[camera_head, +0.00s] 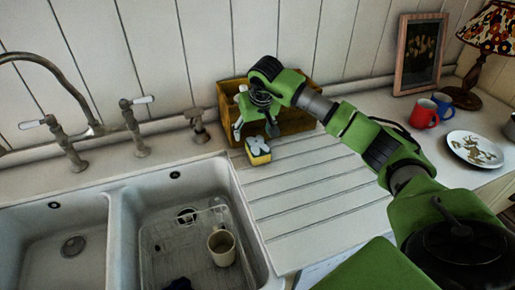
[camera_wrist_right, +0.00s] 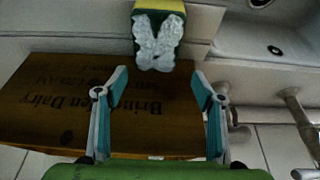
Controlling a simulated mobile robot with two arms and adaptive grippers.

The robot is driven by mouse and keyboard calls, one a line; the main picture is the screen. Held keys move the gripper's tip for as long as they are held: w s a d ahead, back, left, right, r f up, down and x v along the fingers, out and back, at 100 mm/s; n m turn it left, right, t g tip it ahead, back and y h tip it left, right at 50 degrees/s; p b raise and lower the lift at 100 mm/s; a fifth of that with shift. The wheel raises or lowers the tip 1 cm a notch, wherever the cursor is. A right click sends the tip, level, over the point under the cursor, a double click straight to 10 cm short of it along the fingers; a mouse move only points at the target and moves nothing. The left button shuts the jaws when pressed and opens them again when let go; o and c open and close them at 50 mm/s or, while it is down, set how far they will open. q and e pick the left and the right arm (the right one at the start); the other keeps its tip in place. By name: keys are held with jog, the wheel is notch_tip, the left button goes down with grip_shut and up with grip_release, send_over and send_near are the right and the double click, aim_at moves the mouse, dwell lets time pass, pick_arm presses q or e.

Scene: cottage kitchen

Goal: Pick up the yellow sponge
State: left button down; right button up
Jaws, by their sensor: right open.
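The yellow sponge (camera_head: 258,158) sits on the ribbed drainboard, just right of the sink and in front of a wooden box. It has yellow and green parts, with a white, suds-like patch on top. It also shows at the top middle of the right wrist view (camera_wrist_right: 158,38). My right gripper (camera_head: 256,127) is open and empty, hanging over the box's front side behind the sponge. In the right wrist view its fingertips (camera_wrist_right: 161,75) are spread apart, with the sponge beyond them. My left gripper is out of view.
The wooden box (camera_head: 295,122) with printed lettering stands against the wall. A double sink (camera_head: 112,235) holds a wire rack and a cream mug (camera_head: 222,247). Red (camera_head: 424,114) and blue (camera_head: 443,105) mugs and a plate (camera_head: 475,149) stand right. The drainboard (camera_head: 310,195) is mostly clear.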

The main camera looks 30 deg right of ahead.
aim_at(255, 140)
jog(key=f, duration=0.1)
jog(key=f+p, duration=0.1)
jog(key=f, duration=0.1)
jog(key=f+p, duration=0.1)
jog(key=f, duration=0.1)
jog(key=shift+w+d, duration=0.2)
jog(key=shift+d, duration=0.2)
jog(key=shift+w+f, duration=0.2)
jog(key=shift+f, duration=0.1)
jog(key=c, duration=0.8)
